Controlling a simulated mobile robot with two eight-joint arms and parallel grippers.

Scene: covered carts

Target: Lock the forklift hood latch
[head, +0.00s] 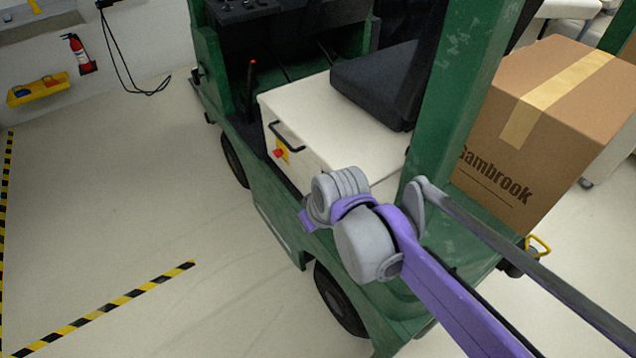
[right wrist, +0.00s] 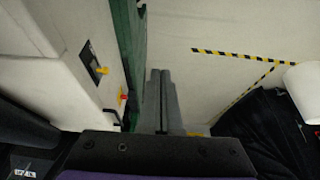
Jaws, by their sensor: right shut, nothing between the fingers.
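The forklift hood (head: 315,125) is a cream box under a black seat, and its lid looks down. On its side are a black handle (head: 288,137) and a yellow plate with a red latch (head: 278,153). The red latch also shows in the right wrist view (right wrist: 124,97), left of my fingers, near the black handle (right wrist: 111,116). My right gripper (right wrist: 160,73) is shut and empty, its grey fingers together beside the green body edge, apart from the latch. In the head view my right arm hides its fingers. My left gripper is in neither view.
The green forklift frame (head: 455,95) has a pillar close to my right arm. A cardboard box (head: 535,120) stands behind it. A dark panel with a yellow part (right wrist: 93,63) is on the cream surface. Open floor (head: 130,200) with striped tape lies left.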

